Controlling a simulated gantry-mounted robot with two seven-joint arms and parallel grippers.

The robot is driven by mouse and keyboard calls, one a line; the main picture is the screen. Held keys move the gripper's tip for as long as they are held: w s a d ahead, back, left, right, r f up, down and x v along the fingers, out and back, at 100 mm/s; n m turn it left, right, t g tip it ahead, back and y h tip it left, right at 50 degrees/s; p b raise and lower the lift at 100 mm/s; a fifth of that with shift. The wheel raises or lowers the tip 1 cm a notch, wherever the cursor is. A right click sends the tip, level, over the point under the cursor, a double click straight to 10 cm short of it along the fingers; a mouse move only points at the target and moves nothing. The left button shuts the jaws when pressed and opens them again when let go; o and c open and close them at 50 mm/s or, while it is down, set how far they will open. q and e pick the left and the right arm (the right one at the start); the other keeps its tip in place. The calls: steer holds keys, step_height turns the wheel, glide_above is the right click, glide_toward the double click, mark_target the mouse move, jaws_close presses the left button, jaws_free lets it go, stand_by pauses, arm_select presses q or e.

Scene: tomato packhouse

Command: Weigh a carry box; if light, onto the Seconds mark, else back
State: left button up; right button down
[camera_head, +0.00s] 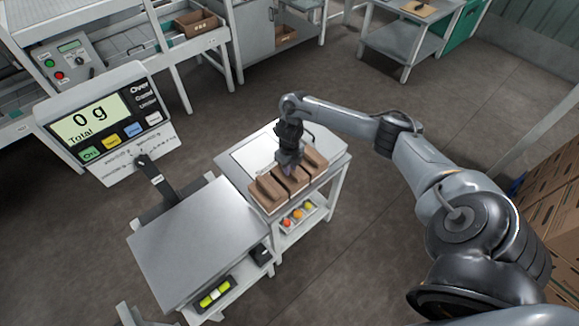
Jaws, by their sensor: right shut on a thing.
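Three brown carry boxes stand in a row along the front of a small white table (336,160): a left one (268,196), a middle one (295,187) and a right one (316,163). My right gripper (288,170) points down over the middle box and is shut on it; the fingertips are small and partly hidden. I cannot tell whether that box is lifted. The scale's bare metal platform (198,242) is left of the boxes, and its display (90,120) reads 0 g. My left gripper is not in view.
A tray of colored balls or fruit (298,215) sits on the shelf below the boxes. The scale's display post (157,178) rises behind the platform. Stacked cartons (555,195) stand at the right. Grey benches line the back, with open floor between.

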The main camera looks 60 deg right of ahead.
steer(key=shift+f, duration=0.15)
stand_by(0.4)
steer(key=c, duration=0.9)
jaws_free()
steer(key=c, duration=0.3)
steer(key=shift+c, duration=0.2)
step_height(320, 180, up, 4)
steer(key=p, duration=0.3)
steer(key=shift+r+p, duration=0.2)
steer(key=shift+p, duration=0.1)
steer(key=shift+r+p, duration=1.05)
steer(key=shift+r, duration=0.25)
